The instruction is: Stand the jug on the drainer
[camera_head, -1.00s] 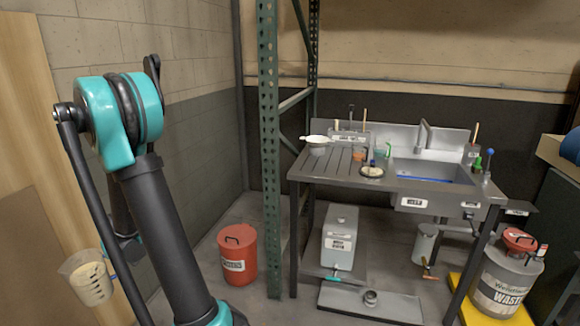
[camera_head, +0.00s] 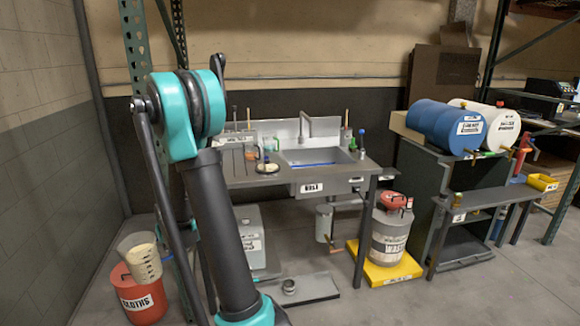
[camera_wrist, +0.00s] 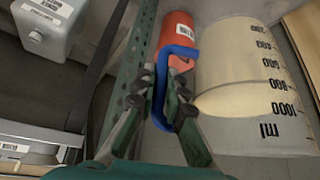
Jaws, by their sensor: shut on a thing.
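The jug (camera_head: 140,258) is a clear measuring jug with black marks and pale liquid in it. It hangs low at the left of the head view, in front of the red bin. In the wrist view the jug (camera_wrist: 245,75) fills the right side, and its blue handle (camera_wrist: 184,52) is between the fingers of my gripper (camera_wrist: 165,95), shut on it. The drainer (camera_head: 236,168) is the ridged metal top left of the sink, apart from the jug. My arm hides the drainer's left part.
The sink (camera_head: 318,158) has bottles and tools around it. A red bin (camera_head: 142,302) stands behind the jug. A green rack post (camera_head: 137,45) rises left of my arm. A waste drum (camera_head: 388,238) stands on a yellow platform. Grey floor is open at front right.

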